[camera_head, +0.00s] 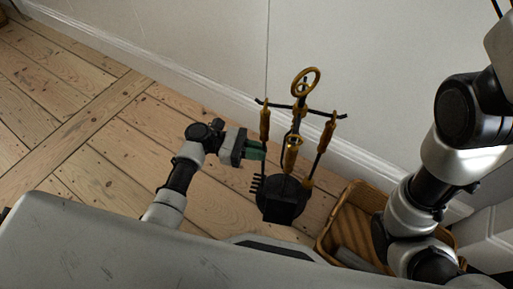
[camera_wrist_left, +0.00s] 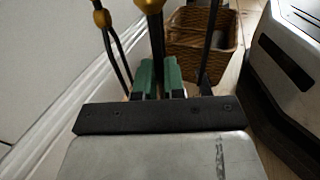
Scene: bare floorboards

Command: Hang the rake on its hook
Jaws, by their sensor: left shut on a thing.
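The rake (camera_head: 265,123) is upright, with a brass handle and a dark toothed head low down. Its top is close to the left end of the crossbar of the black and brass tool stand (camera_head: 283,201); I cannot tell whether it sits on the hook there. My left gripper (camera_head: 262,150), with green fingertips, is shut on the rake's shaft below the handle. In the left wrist view a dark shaft with a brass top (camera_wrist_left: 157,45) rises between the fingertips (camera_wrist_left: 159,75). My right gripper is out of view; only its arm shows at the right.
Other brass-handled tools hang on the stand, one at the middle (camera_head: 292,155) and one at the right (camera_head: 327,135). A wicker basket (camera_head: 330,222) stands right of the stand. The white wall (camera_head: 370,60) and skirting run close behind. Floorboards at the left are clear.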

